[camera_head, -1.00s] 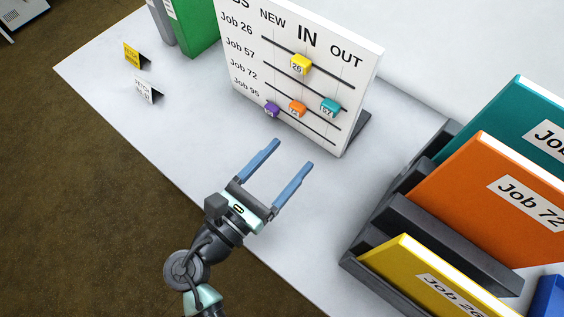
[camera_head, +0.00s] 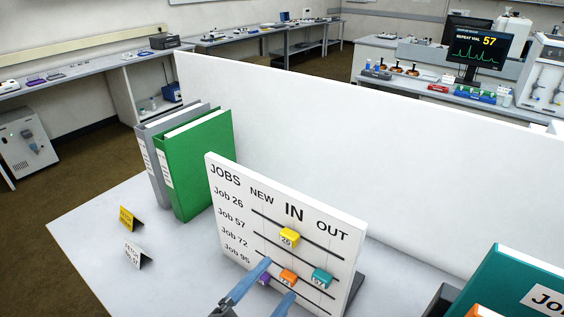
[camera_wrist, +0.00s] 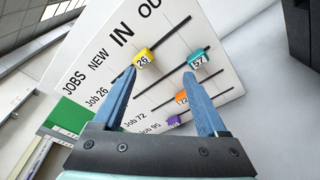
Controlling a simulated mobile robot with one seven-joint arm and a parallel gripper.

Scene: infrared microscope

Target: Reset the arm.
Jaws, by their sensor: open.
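My gripper (camera_head: 280,279) is at the bottom of the head view, its two blue fingers spread with nothing between them. In the wrist view the open fingers (camera_wrist: 160,73) point toward the white jobs board (camera_wrist: 90,62). In the head view the board (camera_head: 232,228) stands upright on the table, and the fingertips overlap its lower part. I cannot tell that they touch it. The board carries a yellow block 26 (camera_head: 289,238), a teal block 57 (camera_head: 321,278), an orange block 72 (camera_head: 288,277) and a purple block (camera_head: 265,280), partly hidden by a finger.
Green (camera_head: 200,165) and grey (camera_head: 150,155) binders stand left of the board. Yellow (camera_head: 128,218) and white (camera_head: 134,256) tent cards stand on the table (camera_head: 80,235). A teal binder (camera_head: 510,285) is at right. A white partition (camera_head: 350,130) runs behind.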

